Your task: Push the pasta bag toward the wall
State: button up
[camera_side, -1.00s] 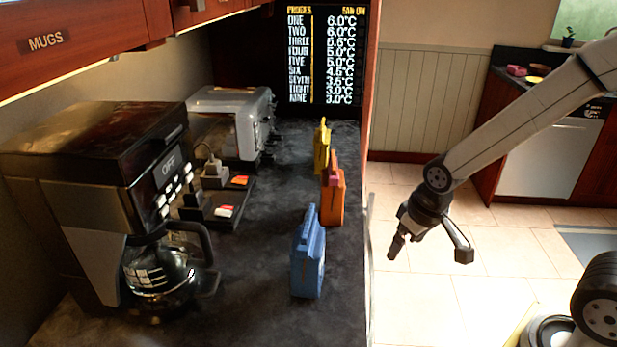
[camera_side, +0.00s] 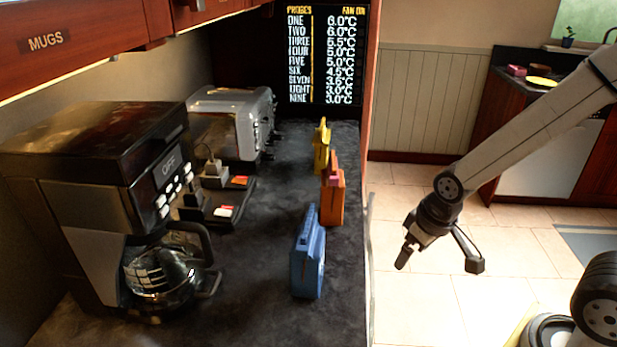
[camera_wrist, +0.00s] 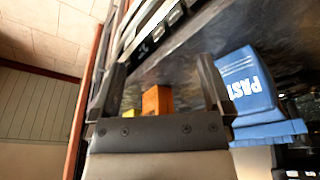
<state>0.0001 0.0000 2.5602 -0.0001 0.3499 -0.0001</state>
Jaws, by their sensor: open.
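The pasta bag is the blue bag (camera_side: 308,254) standing upright near the front edge of the dark counter in the side view. It also shows in the wrist view (camera_wrist: 250,88), with "PAST" lettering on its face. My gripper (camera_side: 439,258) is open and empty. It hangs off the counter to the right of the bag, apart from it, over the tiled floor. In the wrist view my gripper's fingers (camera_wrist: 163,88) are spread, and the blue bag lies just right of the right finger. The wall is behind the coffee maker, at the left.
An orange bag (camera_side: 332,196) and a yellow bag (camera_side: 321,150) stand farther back on the counter (camera_side: 265,285). A coffee maker (camera_side: 100,195), a power strip (camera_side: 222,200) and a toaster (camera_side: 232,125) stand along the wall side. Bare counter lies left of the blue bag.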

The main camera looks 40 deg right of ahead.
jog(key=shift+c, duration=0.2)
jog(key=c, duration=0.7)
jog(key=shift+s+m, duration=0.15)
jog(key=shift+m, duration=0.25)
jog(key=c, duration=0.4)
jog(key=shift+s+f+m, duration=0.1)
jog(key=shift+f+m, duration=0.05)
jog(key=shift+m, duration=0.25)
grip_shut()
jog(key=w+m+t+y, duration=0.1)
jog(key=m+y, duration=0.1)
jog(key=m, duration=0.6)
jog(key=w+m+t+y, duration=0.1)
jog(key=m+y, duration=0.1)
jog(key=m, duration=0.6)
jog(key=w+a+m+t+y, duration=0.1)
jog(key=w+m+y, duration=0.1)
jog(key=m, duration=0.6)
jog(key=shift+a+r+m+y, duration=0.1)
jog(key=shift+r+m+y, duration=0.2)
jog(key=shift+y, duration=0.1)
